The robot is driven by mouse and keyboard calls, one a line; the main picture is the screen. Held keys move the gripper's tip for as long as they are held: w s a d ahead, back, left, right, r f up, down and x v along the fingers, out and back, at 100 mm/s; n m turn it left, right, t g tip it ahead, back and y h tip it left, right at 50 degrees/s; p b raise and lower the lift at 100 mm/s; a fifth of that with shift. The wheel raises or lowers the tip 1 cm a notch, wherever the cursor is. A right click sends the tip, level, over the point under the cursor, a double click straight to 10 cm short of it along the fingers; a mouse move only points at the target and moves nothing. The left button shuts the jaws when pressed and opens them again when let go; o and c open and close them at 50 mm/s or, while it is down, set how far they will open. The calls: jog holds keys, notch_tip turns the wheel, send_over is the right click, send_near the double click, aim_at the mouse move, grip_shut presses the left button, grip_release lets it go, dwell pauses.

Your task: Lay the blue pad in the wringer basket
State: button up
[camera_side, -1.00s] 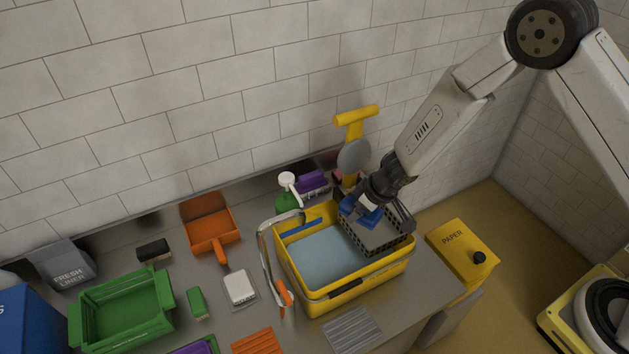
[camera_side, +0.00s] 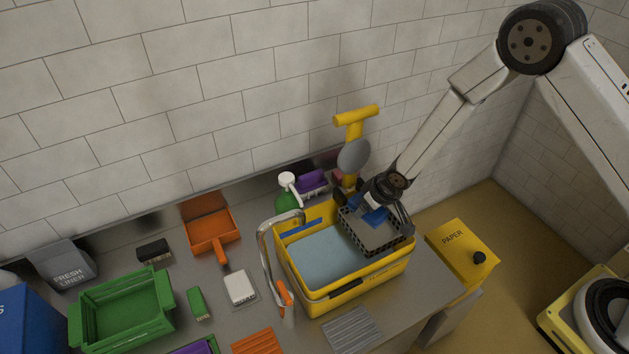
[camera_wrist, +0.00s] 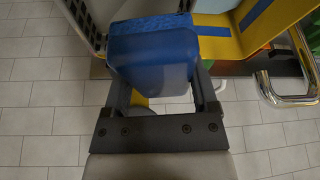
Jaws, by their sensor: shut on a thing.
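The blue pad (camera_side: 376,217) is held at my gripper (camera_side: 378,208), over the dark wringer basket (camera_side: 384,247) in the side view. In the wrist view the blue pad (camera_wrist: 152,58) fills the space between the two fingers of my gripper (camera_wrist: 158,88), which is shut on it. The wringer basket sits at the back right of the yellow bucket (camera_side: 358,287). The pad appears within or just above the basket's opening; whether it touches the floor of the basket I cannot tell. The arm and fingers hide part of the pad and the basket's rear rim.
Pale blue water fills the bucket's left part. A bent metal tap (camera_side: 266,245) stands at its left. A yellow-handled tool (camera_side: 354,135) and a spray bottle (camera_side: 287,195) stand behind. A yellow PAPER bin (camera_side: 462,252) is to the right.

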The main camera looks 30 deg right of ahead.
aim_at(385, 210)
jog(key=shift+w+d+f+m+h, duration=0.1)
jog(key=shift+d+f+m+h, duration=0.15)
jog(key=shift+d+f+m, duration=0.35)
jog(key=shift+w+d+f+m+h, duration=0.1)
jog(key=shift+d+f+m+h, duration=0.2)
jog(key=shift+d+m, duration=0.4)
jog(key=shift+f, duration=0.1)
jog(key=shift+f, duration=2.55)
jog(key=shift+f, duration=0.45)
jog(key=o, duration=1.1)
jog(key=shift+r, duration=0.1)
jog(key=shift+v, duration=3.85)
jog(key=shift+s, duration=0.1)
